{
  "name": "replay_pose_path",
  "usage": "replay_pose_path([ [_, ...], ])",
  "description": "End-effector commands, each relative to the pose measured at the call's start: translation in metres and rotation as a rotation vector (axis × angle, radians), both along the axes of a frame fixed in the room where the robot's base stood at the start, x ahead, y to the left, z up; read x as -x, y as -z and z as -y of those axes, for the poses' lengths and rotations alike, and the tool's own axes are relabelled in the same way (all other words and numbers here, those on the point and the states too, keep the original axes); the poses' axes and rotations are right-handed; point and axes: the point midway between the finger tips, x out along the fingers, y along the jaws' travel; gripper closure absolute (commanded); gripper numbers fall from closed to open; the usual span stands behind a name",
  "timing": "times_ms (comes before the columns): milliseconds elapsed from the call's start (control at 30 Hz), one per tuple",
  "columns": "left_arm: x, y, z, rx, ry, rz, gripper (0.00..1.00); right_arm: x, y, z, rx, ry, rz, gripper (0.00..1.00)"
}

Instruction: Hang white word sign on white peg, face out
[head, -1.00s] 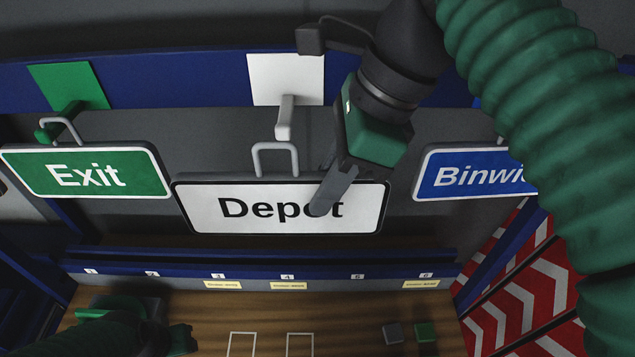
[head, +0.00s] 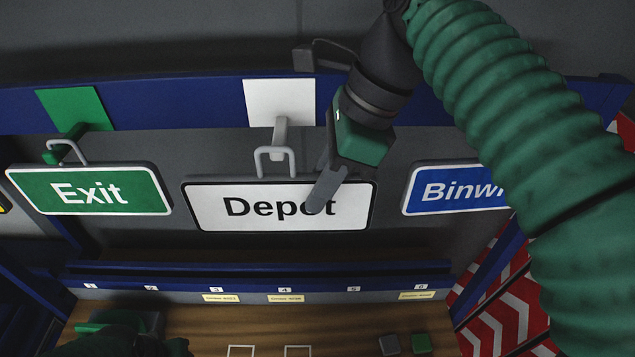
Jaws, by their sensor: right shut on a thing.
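The white word sign (head: 232,220), reading "Depot" with a black border, hangs upright with its face toward me. Its grey wire loop (head: 261,163) stands at the top edge. The white peg (head: 279,132) sticks out from a white plate (head: 263,98) on the blue rail. The loop's top meets the peg's tip in the picture; I cannot tell if it is over the peg. My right gripper (head: 323,188) is shut on the sign's right part, one finger across the "o". My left gripper (head: 172,347) is low at the left, partly cut off; its jaws are unclear.
A green "Exit" sign (head: 92,191) hangs by its loop at a green peg (head: 66,139) on the left. A blue "Binwi..." sign (head: 455,189) is on the right, partly behind my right arm. Below are a numbered blue ledge (head: 320,284) and a wooden table (head: 335,325) with small blocks.

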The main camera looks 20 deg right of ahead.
Motion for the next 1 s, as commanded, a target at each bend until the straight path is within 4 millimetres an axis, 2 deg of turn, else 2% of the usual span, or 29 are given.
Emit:
replay_pose_path([
  [300, 0.0, -0.005, 0.0, 0.0, 0.0, 0.0, 0.6, -0.004, -0.002, 0.001, -0.001, 0.001, 0.001, 1.0],
  [667, 0.0, -0.033, 0.0, 0.0, 0.0, 0.0, 0.6, -0.037, -0.004, 0.01, -0.001, 0.001, 0.001, 1.0],
  [1000, 0.0, -0.034, 0.0, 0.0, 0.0, 0.0, 0.6, -0.041, -0.001, 0.012, 0.0, 0.0, 0.002, 1.0],
])
